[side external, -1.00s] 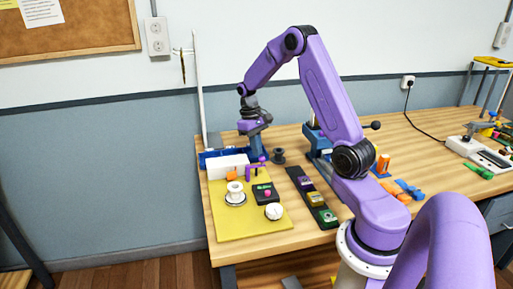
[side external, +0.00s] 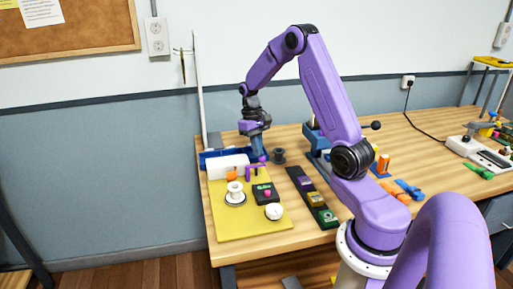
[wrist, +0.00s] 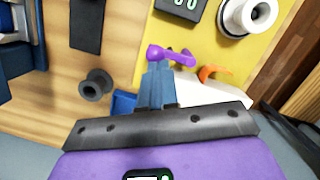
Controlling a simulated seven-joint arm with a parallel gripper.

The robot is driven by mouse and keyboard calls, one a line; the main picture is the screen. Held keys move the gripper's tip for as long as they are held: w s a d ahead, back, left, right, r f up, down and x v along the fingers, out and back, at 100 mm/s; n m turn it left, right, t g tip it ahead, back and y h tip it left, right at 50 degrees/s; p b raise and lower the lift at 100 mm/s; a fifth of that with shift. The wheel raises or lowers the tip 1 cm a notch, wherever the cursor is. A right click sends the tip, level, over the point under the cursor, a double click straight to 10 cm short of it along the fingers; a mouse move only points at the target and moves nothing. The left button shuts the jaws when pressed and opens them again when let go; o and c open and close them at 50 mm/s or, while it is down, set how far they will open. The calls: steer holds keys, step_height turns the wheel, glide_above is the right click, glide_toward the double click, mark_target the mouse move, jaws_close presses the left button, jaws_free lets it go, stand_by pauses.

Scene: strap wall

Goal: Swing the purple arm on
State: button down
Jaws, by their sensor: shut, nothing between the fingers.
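The purple arm (side external: 254,167) is a short bar with a round knob, at the back of the yellow board (side external: 225,222) beside a white block (side external: 228,164). In the wrist view the purple arm (wrist: 178,56) lies just beyond my fingertips, its knob at the near-left end. My gripper (side external: 261,156) points down at the knob end. In the wrist view my gripper (wrist: 158,68) has its blue fingers together with nothing between them. The fingertips are at or very close to the knob; I cannot tell whether they touch.
An orange piece (wrist: 214,73) sits by the white block. A white spool (side external: 235,192), a black box with a pink button (side external: 265,194) and a round white dial (side external: 273,211) are on the board. A dark spool (side external: 278,156) and a black strip (side external: 312,198) stand to the right.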

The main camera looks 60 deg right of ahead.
steer(key=shift+s+m, duration=0.15)
steer(key=shift+m, duration=0.15)
steer(key=m, duration=0.1)
steer(key=s+m, duration=0.1)
steer(key=m, duration=0.1)
steer(key=shift+a+y, duration=0.3)
steer(key=shift+a, duration=0.1)
steer(key=a+m+t, duration=0.1)
steer(key=m, duration=0.3)
steer(key=a+m, duration=0.1)
steer(key=m, duration=0.3)
steer(key=s+a+m+t+y, duration=0.1)
steer(key=a+m, duration=0.1)
steer(key=m, duration=0.2)
steer(key=shift+s+m+t, duration=0.1)
steer(key=shift+m+t, duration=0.2)
steer(key=shift+w+d, duration=0.25)
steer(key=shift+w, duration=0.55)
